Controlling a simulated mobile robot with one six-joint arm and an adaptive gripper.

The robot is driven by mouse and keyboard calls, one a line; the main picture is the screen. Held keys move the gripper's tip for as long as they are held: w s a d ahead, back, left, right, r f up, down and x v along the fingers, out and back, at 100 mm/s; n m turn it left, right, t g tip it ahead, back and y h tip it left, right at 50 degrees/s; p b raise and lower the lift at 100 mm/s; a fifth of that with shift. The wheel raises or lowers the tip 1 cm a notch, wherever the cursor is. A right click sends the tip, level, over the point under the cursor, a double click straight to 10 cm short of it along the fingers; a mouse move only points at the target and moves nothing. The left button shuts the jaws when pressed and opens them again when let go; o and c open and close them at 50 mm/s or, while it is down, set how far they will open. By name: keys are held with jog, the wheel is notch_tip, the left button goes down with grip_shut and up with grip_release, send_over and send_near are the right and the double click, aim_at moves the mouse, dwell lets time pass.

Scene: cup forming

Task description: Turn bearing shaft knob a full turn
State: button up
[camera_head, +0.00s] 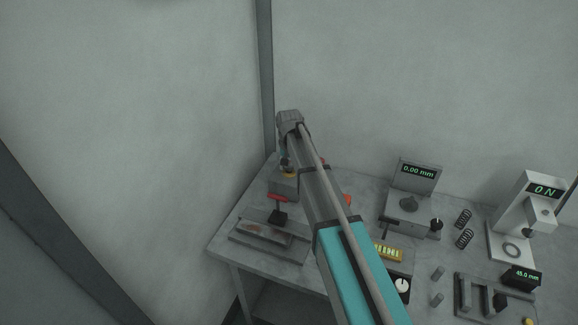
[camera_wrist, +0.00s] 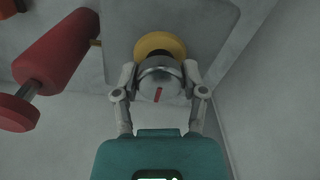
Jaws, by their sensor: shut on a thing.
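In the wrist view my gripper (camera_wrist: 160,85) is shut on a round grey knob (camera_wrist: 158,90) with a red mark on its face. One finger lies on each side of the knob. The red mark points roughly up and down, tilted slightly. A yellow ring (camera_wrist: 158,44) sits just behind the knob, on a grey block. In the head view the yellow ring (camera_head: 289,174) shows in part on the grey block (camera_head: 284,188) at the table's back left corner. My arm covers much of that spot, and the knob is hidden there.
A red cylinder with a wider end (camera_wrist: 58,50) stands close to the left of my gripper in the wrist view. A red-handled device (camera_head: 279,212) is in front of the block. A gauge reading 0.00 mm (camera_head: 417,172) and a white press (camera_head: 520,215) stand to the right.

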jog(key=o, duration=1.1)
jog(key=shift+o, duration=0.2)
jog(key=shift+m, duration=0.4)
jog(key=m, duration=0.4)
jog(key=shift+m, duration=0.4)
jog(key=m, duration=0.3)
jog(key=shift+r+m, duration=0.2)
jog(key=shift+m, duration=0.2)
notch_tip(320, 180, up, 13)
jog(key=p, duration=1.4)
jog(key=shift+r, duration=0.2)
